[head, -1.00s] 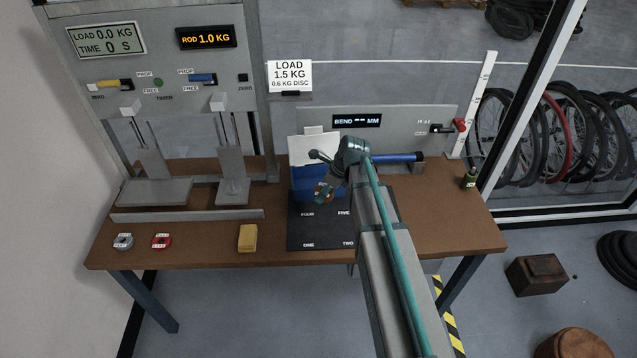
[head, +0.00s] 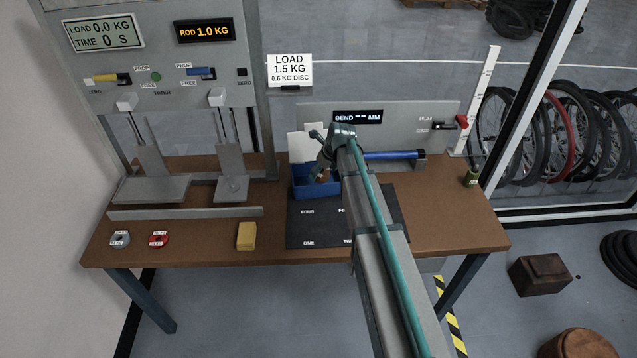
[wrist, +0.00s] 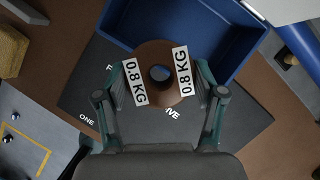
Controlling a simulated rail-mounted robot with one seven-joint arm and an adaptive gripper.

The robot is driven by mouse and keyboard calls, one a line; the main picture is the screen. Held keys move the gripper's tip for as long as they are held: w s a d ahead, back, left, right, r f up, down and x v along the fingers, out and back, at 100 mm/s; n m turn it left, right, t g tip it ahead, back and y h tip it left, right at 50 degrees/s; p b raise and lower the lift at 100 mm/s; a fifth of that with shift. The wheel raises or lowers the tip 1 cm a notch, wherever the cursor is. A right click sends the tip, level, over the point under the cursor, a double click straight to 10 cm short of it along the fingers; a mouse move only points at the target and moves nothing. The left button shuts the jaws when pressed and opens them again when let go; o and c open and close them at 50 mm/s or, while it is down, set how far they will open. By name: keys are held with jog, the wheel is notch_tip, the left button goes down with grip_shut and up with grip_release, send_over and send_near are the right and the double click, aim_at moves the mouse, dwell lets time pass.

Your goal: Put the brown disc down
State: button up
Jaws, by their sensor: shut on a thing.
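The brown disc (wrist: 153,59) has a round centre hole and two white labels reading 0.8 KG. My gripper (wrist: 160,90) is shut on the disc, one finger on each side of it, in the wrist view. In the head view my gripper (head: 322,172) is at the blue tray (head: 304,192), and the disc is mostly hidden by the arm. In the wrist view the disc overlaps the near edge of the blue tray (wrist: 215,18). I cannot tell its height above the tray or the mat.
A black mat (head: 310,228) with number words lies in front of the tray. A grey disc (head: 120,239), a red disc (head: 158,240) and a yellow block (head: 246,236) are on the bench at left. A blue bar (head: 392,155) lies right of the arm.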

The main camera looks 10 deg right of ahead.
jog(key=w+f+b, duration=0.2)
jog(key=w+f, duration=0.2)
jog(key=shift+w+f, duration=0.3)
jog(key=shift+f, duration=0.05)
jog(key=b+x, duration=0.1)
jog(key=x, duration=0.1)
jog(key=d+b+x, duration=0.1)
jog(key=b+x, duration=0.1)
jog(key=shift+f, duration=0.45)
jog(key=shift+f, duration=0.1)
jog(key=o, duration=1.3)
jog(key=b+v, duration=0.2)
jog(key=v, duration=0.9)
jog(key=shift+s+r+b, duration=0.2)
jog(key=shift+r+b, duration=0.1)
jog(key=shift+r, duration=0.3)
